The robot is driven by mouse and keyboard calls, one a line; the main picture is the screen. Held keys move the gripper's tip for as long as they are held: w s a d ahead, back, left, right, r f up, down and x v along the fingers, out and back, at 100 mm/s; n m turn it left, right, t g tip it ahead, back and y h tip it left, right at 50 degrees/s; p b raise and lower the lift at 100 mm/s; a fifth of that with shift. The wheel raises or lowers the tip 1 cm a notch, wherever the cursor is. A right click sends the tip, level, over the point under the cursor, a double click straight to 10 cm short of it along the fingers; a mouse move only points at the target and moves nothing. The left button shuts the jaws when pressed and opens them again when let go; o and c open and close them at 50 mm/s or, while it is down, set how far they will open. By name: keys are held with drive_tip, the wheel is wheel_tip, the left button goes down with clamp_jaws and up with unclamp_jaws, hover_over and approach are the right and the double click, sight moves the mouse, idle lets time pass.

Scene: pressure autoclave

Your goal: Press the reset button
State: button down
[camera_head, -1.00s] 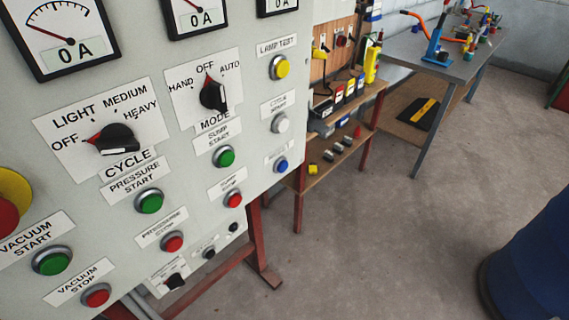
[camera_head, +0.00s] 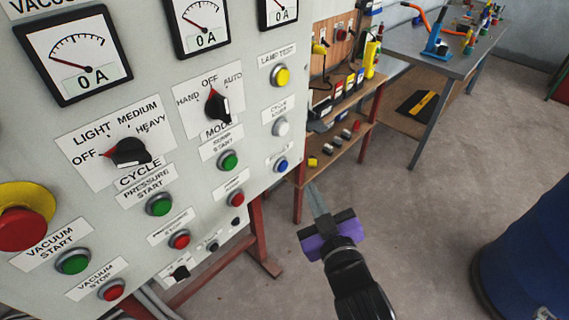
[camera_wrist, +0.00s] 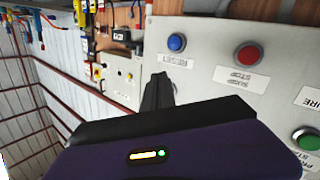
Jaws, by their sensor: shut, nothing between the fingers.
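The reset button is a round blue button (camera_head: 281,165) in a grey ring, at the lower right edge of the grey control panel (camera_head: 215,58). In the wrist view the blue button (camera_wrist: 177,43) sits above a label reading RESET. My gripper (camera_head: 315,192) is shut and empty, to the lower right of the button in the head view, its tip pointing up toward the panel's edge. In the wrist view the fingertips (camera_wrist: 160,80) lie just below and left of the RESET label, apart from the button in the picture. The exact gap in depth cannot be told.
Near the blue button are a white button (camera_head: 281,127), a red button (camera_head: 235,199) and a green button (camera_head: 228,160). A wooden shelf (camera_head: 345,143) with small parts stands behind the panel. A blue drum (camera_head: 525,250) stands at the right. The floor between is clear.

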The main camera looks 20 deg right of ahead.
sight(283, 167)
drive_tip(key=w+d+f+g+h, duration=0.2)
drive_tip(key=d+f+g, duration=0.1)
drive_tip(key=f, duration=0.1)
drive_tip(key=shift+w+d+f+m+h, duration=0.2)
drive_tip(key=shift+d+f+m+h, duration=0.1)
drive_tip(key=shift+d+f, duration=0.1)
drive_tip(key=shift+a, duration=0.15)
drive_tip(key=w+a+b, duration=0.2)
drive_tip(key=w+a, duration=0.2)
drive_tip(key=w, duration=0.3)
drive_tip(key=shift+w+a+b, duration=0.25)
drive_tip(key=shift+b, duration=0.15)
drive_tip(key=shift+w, duration=0.1)
idle(1.7)
drive_tip(key=shift+w+a, duration=0.2)
drive_tip(key=shift+w, duration=0.05)
